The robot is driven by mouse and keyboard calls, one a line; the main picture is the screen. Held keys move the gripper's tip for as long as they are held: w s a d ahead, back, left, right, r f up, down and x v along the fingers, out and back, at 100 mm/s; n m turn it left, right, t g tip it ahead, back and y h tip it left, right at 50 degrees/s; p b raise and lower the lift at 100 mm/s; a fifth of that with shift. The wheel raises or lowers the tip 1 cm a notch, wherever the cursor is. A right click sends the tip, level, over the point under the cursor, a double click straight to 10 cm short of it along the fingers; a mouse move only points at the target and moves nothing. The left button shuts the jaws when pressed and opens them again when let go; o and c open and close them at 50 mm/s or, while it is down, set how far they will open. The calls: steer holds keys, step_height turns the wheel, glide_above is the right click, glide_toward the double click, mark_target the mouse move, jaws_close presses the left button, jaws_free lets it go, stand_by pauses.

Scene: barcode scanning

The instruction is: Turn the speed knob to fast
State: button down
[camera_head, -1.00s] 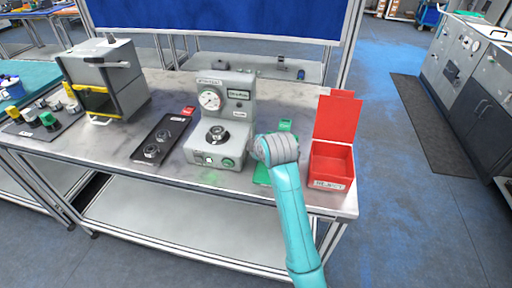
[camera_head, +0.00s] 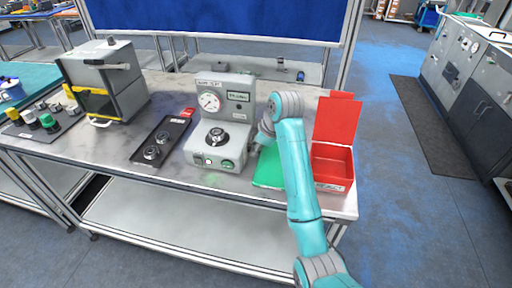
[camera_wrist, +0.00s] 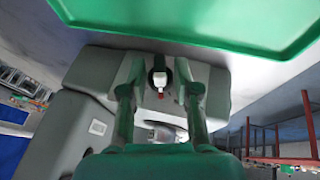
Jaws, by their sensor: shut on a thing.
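The grey tester (camera_head: 222,125) stands on the bench with a round dial gauge (camera_head: 209,102) and a dark round knob (camera_head: 216,137) on its lower ledge. My gripper (camera_wrist: 158,88) is at the tester's right side, with one green finger on each side of a small white-and-dark knob (camera_wrist: 159,77) on the grey housing. A red mark shows below this knob. The gripper is shut on it. In the head view my wrist hides this knob and the fingertips. I cannot read the knob's setting.
A green tray (camera_head: 270,170) lies right of the tester, close to my gripper. An open red box (camera_head: 333,185) stands farther right. A black tray (camera_head: 160,140) with round parts and a grey box-shaped machine (camera_head: 110,80) are at left.

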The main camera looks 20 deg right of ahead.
steer(key=shift+w+d+g, duration=0.1)
steer(key=shift+g, duration=0.5)
steer(key=shift+y, duration=0.3)
steer(key=c, duration=1.2)
jaws_free()
